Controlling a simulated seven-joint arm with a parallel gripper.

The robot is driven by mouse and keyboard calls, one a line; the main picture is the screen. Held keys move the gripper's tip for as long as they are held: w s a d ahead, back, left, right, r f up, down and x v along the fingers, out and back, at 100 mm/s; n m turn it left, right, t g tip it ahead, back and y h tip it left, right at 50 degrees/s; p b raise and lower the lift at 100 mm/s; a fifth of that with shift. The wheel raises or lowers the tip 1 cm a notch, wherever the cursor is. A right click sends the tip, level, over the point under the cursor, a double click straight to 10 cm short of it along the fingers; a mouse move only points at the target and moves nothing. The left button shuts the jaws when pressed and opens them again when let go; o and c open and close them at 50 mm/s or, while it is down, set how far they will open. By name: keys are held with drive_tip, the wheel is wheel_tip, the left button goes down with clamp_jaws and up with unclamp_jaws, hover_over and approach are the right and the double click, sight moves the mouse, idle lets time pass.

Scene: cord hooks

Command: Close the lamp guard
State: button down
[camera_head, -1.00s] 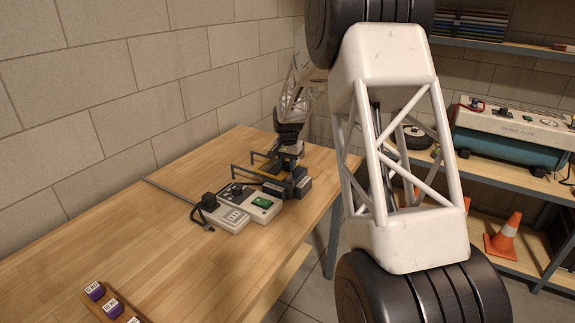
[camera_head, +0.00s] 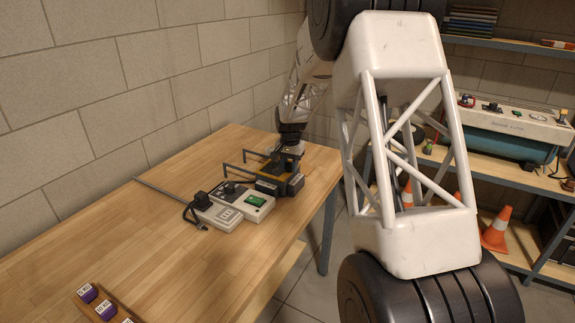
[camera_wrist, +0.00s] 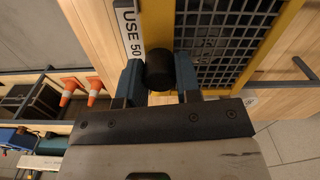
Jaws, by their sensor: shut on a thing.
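The lamp guard (camera_wrist: 231,40) is a dark mesh panel in a yellow frame (camera_wrist: 157,22). It fills the upper middle of the wrist view, beside a white label reading "USE 50" (camera_wrist: 129,32). A round black knob (camera_wrist: 160,72) sits at the frame's near edge. My gripper (camera_wrist: 159,78) is shut on this knob, one blue-grey jaw on each side. In the head view my gripper (camera_head: 288,165) is at the yellow-topped unit near the table's far end. The arm hides part of that unit, and I cannot tell the guard's angle.
Two grey controller boxes (camera_head: 217,215) with a black cord lie just left of the unit on the wooden table (camera_head: 160,240). Grey hook bars (camera_head: 232,166) stand beside it. Purple-labelled blocks (camera_head: 87,293) sit at the near left.

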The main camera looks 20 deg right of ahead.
drive_tip(key=shift+s+d, duration=0.1)
drive_tip(key=shift+d, duration=0.1)
drive_tip(key=c, duration=0.8)
unclamp_jaws()
drive_tip(key=shift+r, duration=0.15)
drive_tip(key=shift+r, duration=3.8)
drive_tip(key=shift+s, duration=0.1)
